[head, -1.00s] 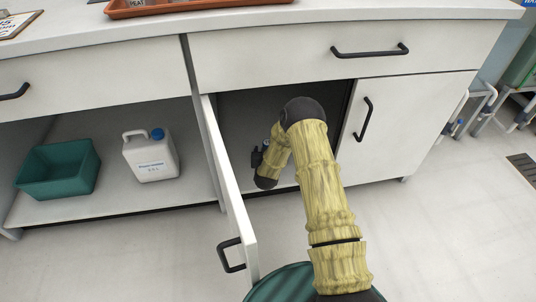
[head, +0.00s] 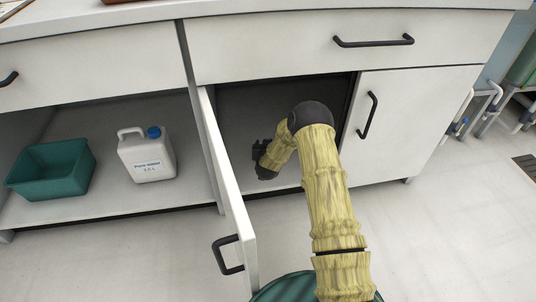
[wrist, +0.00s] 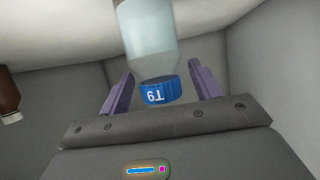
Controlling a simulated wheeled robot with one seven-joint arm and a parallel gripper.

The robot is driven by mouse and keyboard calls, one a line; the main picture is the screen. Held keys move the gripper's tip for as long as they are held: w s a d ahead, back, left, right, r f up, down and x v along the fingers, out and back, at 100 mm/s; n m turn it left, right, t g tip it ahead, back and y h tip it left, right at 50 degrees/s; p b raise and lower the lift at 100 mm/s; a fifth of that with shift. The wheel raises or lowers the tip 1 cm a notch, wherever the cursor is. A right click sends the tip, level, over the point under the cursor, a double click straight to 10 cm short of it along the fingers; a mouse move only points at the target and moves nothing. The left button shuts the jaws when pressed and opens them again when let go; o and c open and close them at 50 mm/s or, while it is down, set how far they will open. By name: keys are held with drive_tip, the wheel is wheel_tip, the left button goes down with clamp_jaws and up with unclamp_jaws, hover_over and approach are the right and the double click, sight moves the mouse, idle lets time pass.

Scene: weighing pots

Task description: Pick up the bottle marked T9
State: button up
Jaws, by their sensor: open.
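The bottle marked T9 (wrist: 152,45) shows in the wrist view, a clear bottle with pale contents and a blue cap. The cap (wrist: 160,91) bears T9 in white and appears upside down in this view. My gripper (wrist: 162,72) is open, with one purple finger on each side of the cap and visible gaps to both. In the head view my gripper (head: 262,160) is inside the open cupboard, partly hidden by my arm. The bottle cannot be made out there.
A brown bottle (wrist: 8,95) stands at the left of the wrist view. The open cupboard door (head: 232,205) is just left of my arm. A white jug (head: 148,158) and a green bin (head: 50,170) sit on the open shelf at left.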

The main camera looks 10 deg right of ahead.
clamp_jaws()
drive_tip(key=shift+r, duration=0.1)
wheel_tip(320, 180, up, 10)
drive_tip(key=p, duration=0.7)
idle(0.5)
